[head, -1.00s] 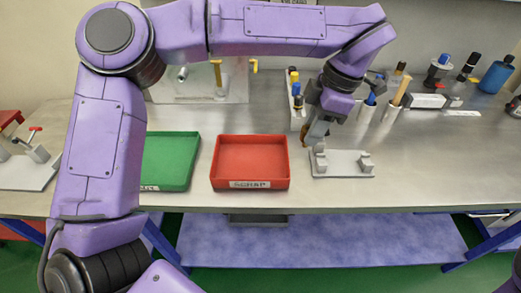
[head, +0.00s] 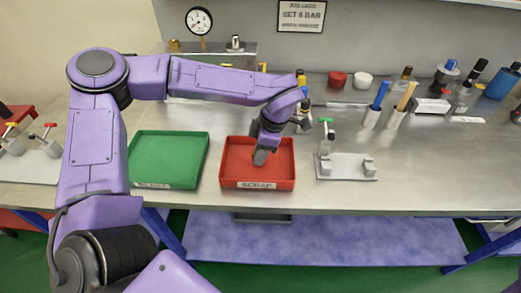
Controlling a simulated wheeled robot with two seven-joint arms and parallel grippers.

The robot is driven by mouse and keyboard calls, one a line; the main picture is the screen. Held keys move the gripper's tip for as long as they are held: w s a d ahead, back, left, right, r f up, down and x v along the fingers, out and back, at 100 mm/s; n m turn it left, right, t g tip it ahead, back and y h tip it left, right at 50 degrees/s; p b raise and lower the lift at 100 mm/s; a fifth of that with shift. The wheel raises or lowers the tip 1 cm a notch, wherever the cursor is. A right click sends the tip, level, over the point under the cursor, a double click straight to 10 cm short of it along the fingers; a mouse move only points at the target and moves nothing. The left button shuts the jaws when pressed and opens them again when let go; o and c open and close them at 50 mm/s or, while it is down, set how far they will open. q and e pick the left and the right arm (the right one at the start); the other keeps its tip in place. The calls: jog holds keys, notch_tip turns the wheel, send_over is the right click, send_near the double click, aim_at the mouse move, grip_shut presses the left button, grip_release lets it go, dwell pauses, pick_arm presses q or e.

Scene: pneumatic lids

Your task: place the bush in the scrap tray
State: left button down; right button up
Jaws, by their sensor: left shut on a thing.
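The red scrap tray (head: 285,186), with a SCRAP label on its front, stands near the front edge of the bench. My left gripper (head: 260,158) points down over the right half of this tray. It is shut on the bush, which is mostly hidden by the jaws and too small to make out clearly. I cannot tell whether the bush touches the tray floor. My right gripper is not in view.
A green tray (head: 168,182) stands left of the scrap tray. Holders with a blue-handled tool (head: 380,95) and bottles are further right. The front right bench is clear.

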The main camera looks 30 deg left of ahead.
pick_arm(q)
jog(key=shift+d, duration=0.1)
jog(key=c, duration=0.8)
grip_release()
jog(key=shift+f, duration=0.1)
jog(key=shift+c, duration=0.2)
jog(key=b+v, duration=0.1)
jog(key=v, duration=1.1)
